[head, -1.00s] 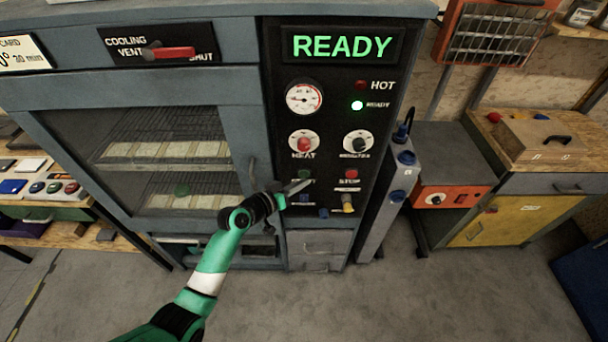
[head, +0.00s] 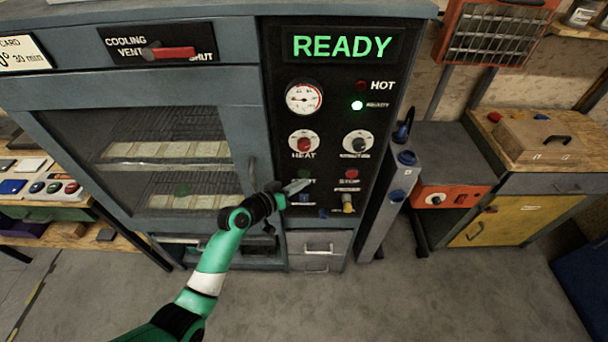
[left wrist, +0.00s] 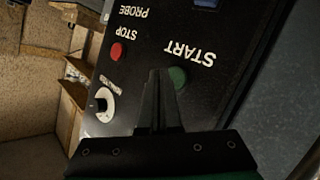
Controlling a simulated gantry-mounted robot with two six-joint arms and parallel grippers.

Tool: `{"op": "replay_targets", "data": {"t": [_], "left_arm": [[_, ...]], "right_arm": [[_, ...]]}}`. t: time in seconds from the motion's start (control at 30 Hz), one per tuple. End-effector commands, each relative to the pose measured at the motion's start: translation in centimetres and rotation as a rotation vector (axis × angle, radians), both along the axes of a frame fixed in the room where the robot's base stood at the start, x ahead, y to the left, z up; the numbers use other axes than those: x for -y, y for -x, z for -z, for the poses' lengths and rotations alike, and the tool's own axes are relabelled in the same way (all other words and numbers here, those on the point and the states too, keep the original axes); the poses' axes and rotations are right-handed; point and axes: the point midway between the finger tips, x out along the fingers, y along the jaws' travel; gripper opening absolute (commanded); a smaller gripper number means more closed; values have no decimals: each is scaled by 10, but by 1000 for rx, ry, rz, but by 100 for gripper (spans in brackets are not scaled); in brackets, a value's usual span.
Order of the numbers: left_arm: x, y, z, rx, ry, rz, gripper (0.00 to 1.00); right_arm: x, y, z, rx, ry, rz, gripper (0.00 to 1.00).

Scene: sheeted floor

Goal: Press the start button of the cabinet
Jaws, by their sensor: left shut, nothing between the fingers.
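The cabinet (head: 235,110) is grey-blue with a black control panel on its right side; its display (head: 343,47) reads READY. The green start button (left wrist: 177,76) shows in the left wrist view beside the word START, and it shows small in the head view (head: 304,174). The red stop button (head: 352,174) is to its right. My left gripper (head: 306,184) is shut and empty, its tips in front of the panel just below the start button. In the left wrist view its fingers (left wrist: 160,76) are right beside the button; contact cannot be told. My right gripper is out of view.
Two knobs (head: 304,143) sit above the buttons, with a lit green lamp (head: 357,105) higher up. A grey post (head: 387,205) stands right of the cabinet, then a bench with a yellow door (head: 497,220). The floor in front is clear.

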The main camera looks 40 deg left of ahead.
Motion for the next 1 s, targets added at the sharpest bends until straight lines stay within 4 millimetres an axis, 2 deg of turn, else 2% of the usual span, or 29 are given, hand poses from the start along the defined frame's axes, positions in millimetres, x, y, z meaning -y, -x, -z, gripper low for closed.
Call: {"op": "replay_targets", "data": {"t": [0.27, 1.0], "left_arm": [[-6, -6, 1, 1, 0, 0, 0], [-9, -9, 0, 0, 0, 0, 0]], "right_arm": [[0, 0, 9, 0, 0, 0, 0], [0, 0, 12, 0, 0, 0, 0]]}}
